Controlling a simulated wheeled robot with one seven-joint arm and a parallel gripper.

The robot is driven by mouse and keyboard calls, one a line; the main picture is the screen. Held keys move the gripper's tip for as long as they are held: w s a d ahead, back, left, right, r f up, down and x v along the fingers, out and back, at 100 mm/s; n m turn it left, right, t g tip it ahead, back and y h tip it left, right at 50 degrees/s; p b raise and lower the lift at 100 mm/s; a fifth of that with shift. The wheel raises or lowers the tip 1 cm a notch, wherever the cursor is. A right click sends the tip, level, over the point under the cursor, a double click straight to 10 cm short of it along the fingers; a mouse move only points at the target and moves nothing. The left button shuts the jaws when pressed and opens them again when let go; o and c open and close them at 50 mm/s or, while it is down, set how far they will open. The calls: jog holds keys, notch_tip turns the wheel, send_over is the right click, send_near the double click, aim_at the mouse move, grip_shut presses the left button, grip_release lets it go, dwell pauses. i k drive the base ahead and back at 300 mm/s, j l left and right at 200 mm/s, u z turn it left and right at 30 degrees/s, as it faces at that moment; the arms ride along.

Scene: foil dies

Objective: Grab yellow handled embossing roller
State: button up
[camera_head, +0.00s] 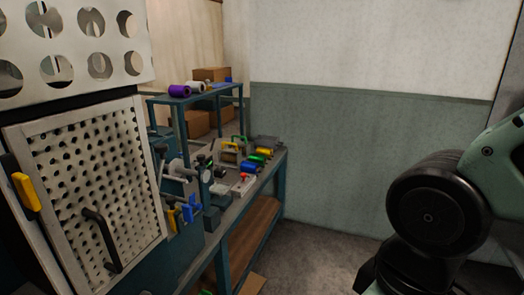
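Several small tools and rolls lie on the workbench in the middle of the view, too small to tell surely which one is the yellow handled embossing roller. Another yellow-handled item (171,217) hangs or stands at the bench's front left, beside a blue one (187,212). My arm shows at the right edge, well away from the bench. My gripper is not in view.
The blue-green workbench (235,212) has a raised shelf (205,95) with a purple roll (180,91) and cardboard boxes. A perforated panel cabinet (85,185) with a black handle and a yellow grip (27,192) fills the left. Floor (310,262) right of the bench is clear.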

aim_at(228, 155)
jog(key=i+l, duration=0.15)
jog(key=i, duration=0.8)
jog(key=i+l+z, duration=0.1)
jog(key=i, duration=0.8)
jog(key=i+l+u, duration=0.2)
jog(key=i+u, duration=0.3)
jog(key=i+l+u, duration=0.35)
jog(key=u, duration=0.15)
jog(key=i+l+u, duration=0.45)
jog(key=l, duration=0.15)
jog(key=i+l+u, duration=0.3)
jog(key=l, duration=0.35)
